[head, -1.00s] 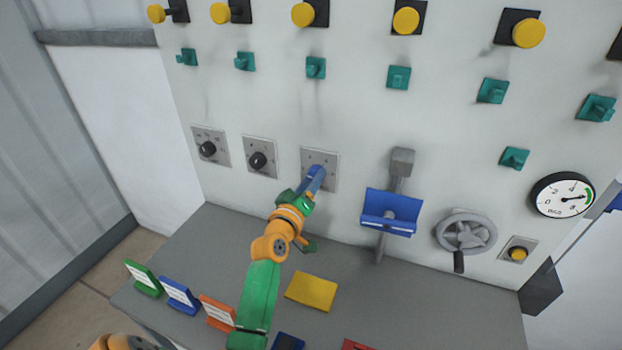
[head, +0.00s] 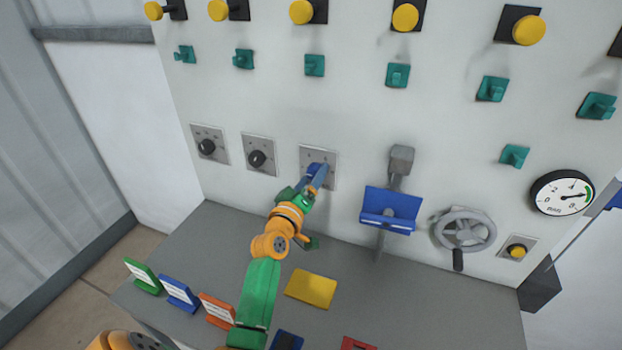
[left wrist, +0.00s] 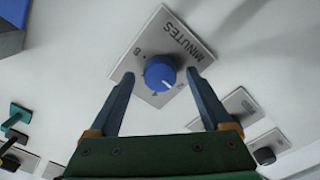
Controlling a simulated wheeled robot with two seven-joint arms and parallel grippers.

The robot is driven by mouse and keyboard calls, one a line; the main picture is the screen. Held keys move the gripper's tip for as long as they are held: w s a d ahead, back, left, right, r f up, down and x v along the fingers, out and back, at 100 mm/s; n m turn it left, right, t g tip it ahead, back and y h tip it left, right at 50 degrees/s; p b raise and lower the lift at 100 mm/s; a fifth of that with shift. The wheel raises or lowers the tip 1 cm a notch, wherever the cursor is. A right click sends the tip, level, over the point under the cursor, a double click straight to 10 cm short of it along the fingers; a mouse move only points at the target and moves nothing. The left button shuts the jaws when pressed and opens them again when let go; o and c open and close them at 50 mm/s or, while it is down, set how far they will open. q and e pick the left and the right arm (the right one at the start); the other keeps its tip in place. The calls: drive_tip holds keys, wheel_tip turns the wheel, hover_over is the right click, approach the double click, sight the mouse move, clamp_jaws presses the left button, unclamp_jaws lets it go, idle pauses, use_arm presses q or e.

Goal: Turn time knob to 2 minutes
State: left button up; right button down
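The blue time knob sits on a grey square plate (head: 329,155) on the white panel, the rightmost of three dial plates in the head view. The left wrist view shows the knob (left wrist: 160,72) close up, with a white pointer mark toward its lower right edge. The plate there reads "MINUTES", with an 8 at its left; other marks are too small to read surely. My left gripper (head: 319,175) is at the knob. In the left wrist view its fingers (left wrist: 157,75) are open on either side of the knob, with visible gaps. My right gripper is not in view.
Two black knobs (head: 206,147) (head: 257,159) are left of the time knob. A blue-handled lever (head: 390,208), a grey handwheel (head: 465,232) and a gauge (head: 562,193) are to its right. Green hooks (head: 314,65) and yellow buttons (head: 405,17) are above. The grey ledge (head: 420,285) holds coloured cards.

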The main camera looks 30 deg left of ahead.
use_arm(q)
drive_tip(key=shift+s, duration=0.1)
drive_tip(key=v, duration=0.7)
drive_tip(key=shift+b, duration=0.35)
